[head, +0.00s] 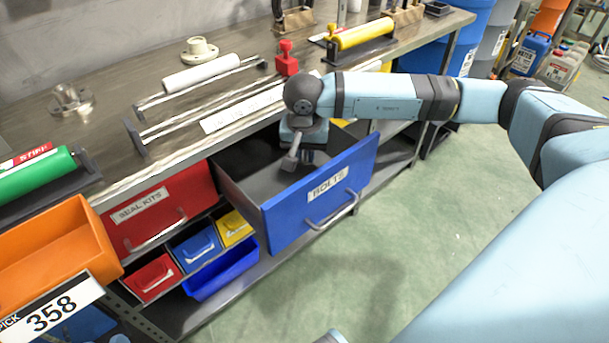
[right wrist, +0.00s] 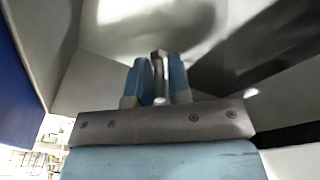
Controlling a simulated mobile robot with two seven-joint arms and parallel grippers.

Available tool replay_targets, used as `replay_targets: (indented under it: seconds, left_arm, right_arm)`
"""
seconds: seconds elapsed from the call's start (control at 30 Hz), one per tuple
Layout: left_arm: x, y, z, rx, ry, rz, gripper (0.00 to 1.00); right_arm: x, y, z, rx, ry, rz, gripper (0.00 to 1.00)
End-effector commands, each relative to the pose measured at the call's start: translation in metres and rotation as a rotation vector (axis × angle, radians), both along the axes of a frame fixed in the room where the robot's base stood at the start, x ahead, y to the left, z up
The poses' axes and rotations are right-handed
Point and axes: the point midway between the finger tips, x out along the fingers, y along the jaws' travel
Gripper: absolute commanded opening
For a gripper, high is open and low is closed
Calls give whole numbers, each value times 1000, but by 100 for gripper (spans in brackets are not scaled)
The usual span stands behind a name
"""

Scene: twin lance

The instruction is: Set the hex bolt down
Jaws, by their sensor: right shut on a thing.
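The blue drawer labelled BOLTS (head: 319,198) is pulled out from under the bench, its grey inside showing. My right gripper (head: 291,160) points down into the drawer opening. In the right wrist view my right gripper (right wrist: 159,80) is shut on the hex bolt (right wrist: 159,68), a small grey piece between its two blue fingers. I cannot tell whether the bolt touches the drawer floor. My left gripper is not in view.
A closed red drawer labelled SEAL KITS (head: 155,206) is left of the open one. Small bins (head: 196,249) are below. On the bench (head: 110,125) are a white roller (head: 201,74), a yellow roller (head: 362,34) and a red block (head: 286,58). An orange bin (head: 60,250) is at left.

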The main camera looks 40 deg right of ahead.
Motion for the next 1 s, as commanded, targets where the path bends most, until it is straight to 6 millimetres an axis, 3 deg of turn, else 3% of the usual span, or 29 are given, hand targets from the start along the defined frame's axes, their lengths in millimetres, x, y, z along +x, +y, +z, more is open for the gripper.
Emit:
replay_targets:
  seconds: [0.23, 0.5, 0.67, 0.93, 0.97, 1.0]
  left_arm:
    - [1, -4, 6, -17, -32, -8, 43]
    - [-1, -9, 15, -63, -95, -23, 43]
    - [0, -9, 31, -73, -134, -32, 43]
    - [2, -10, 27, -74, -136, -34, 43]
    - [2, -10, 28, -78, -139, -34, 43]
    - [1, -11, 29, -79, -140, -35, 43]
  right_arm:
    - [0, 0, -19, 1, 1, 0, 0]
    - [0, 0, -63, 1, 1, 0, 0]
    - [0, 0, -65, 1, -2, 0, 0]
    - [0, 0, -68, 0, -1, 0, 0]
    - [0, 0, -68, 0, -1, 0, 20]
    - [0, 0, -67, 0, -1, 0, 29]
